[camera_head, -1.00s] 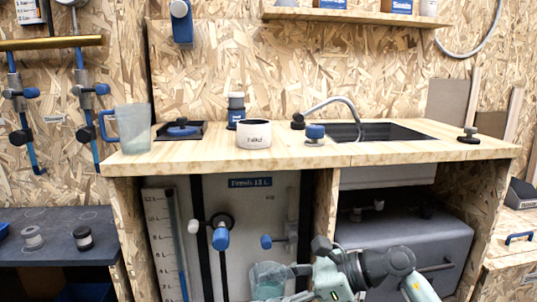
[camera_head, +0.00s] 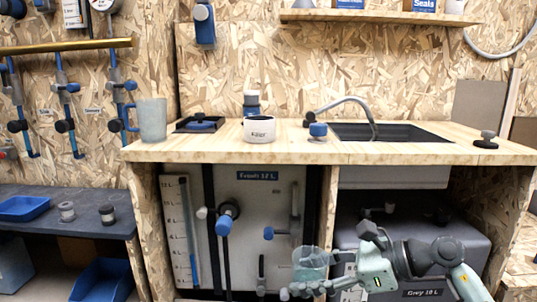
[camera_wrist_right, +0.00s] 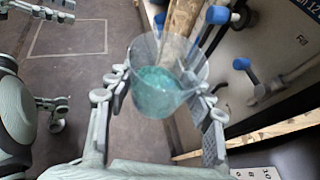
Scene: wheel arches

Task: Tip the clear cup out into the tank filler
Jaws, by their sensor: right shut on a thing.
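The clear cup (camera_head: 311,263) holds teal liquid and is upright or nearly so, low in front of the cabinet. My right gripper (camera_head: 300,287) is shut on it. In the right wrist view the clear cup (camera_wrist_right: 165,82) sits between the two fingers of my right gripper (camera_wrist_right: 165,105), with the liquid in its lower part.
The counter (camera_head: 400,152) has a front edge above my right gripper. On it stand a translucent blue-handled jug (camera_head: 152,120), a blue-knobbed black square (camera_head: 200,124), and a sink (camera_head: 390,133) with a hose. Valves (camera_head: 224,222) stick out from the tank panel below.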

